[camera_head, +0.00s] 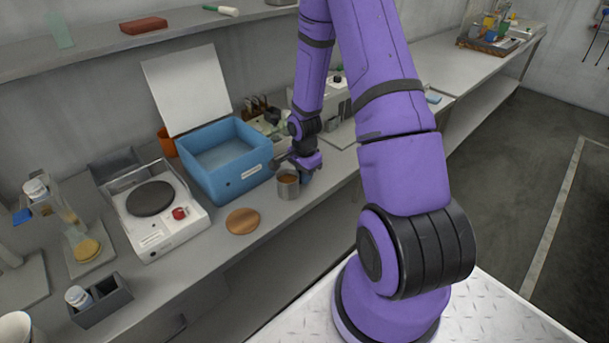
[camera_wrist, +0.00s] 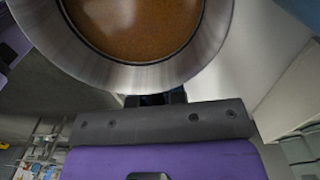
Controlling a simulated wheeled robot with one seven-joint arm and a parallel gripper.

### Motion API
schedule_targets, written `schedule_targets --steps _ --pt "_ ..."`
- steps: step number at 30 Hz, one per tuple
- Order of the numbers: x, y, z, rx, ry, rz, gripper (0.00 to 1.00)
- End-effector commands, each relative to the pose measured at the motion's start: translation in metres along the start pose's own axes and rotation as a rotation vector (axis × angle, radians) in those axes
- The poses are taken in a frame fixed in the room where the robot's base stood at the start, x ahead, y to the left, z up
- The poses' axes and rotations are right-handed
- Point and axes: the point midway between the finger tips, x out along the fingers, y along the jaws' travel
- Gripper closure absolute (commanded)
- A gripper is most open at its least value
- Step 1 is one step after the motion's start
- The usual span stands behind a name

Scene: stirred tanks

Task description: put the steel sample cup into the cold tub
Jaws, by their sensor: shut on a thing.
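The steel sample cup (camera_head: 288,187) is at the bench's front edge, right of the cold tub, and holds a brown content. In the wrist view the steel cup (camera_wrist: 150,75) fills the top, its round rim and brown inside facing the camera. My gripper (camera_head: 283,168) is shut on the cup; its fingers are mostly hidden by the cup and my wrist. The cold tub (camera_head: 239,177) is a blue square box with its white lid (camera_head: 188,88) standing open behind it. Whether the cup touches the bench is hard to tell.
A white hot plate (camera_head: 165,228) with a dark disc stands left of the tub. A round wooden coaster (camera_head: 242,221) lies on the bench in front of the tub. Bottles and small equipment crowd the bench behind my gripper. A shelf (camera_head: 100,52) runs above.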

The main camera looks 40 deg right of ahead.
Motion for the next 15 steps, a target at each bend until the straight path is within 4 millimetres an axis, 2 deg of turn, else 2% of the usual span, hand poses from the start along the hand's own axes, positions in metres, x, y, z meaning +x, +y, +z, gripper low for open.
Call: schedule_targets --steps 6,7,10,15 --pt "0.0025 0.0001 0.0001 0.0 0.0 0.001 1.0" --pt "0.0029 0.0002 0.0 0.0 0.0 0.001 0.86" --pt "0.0024 0.0001 -0.0001 0.0 0.0 0.0 0.63" --pt "0.0023 0.0001 -0.0001 0.0 0.0 0.0 0.63"
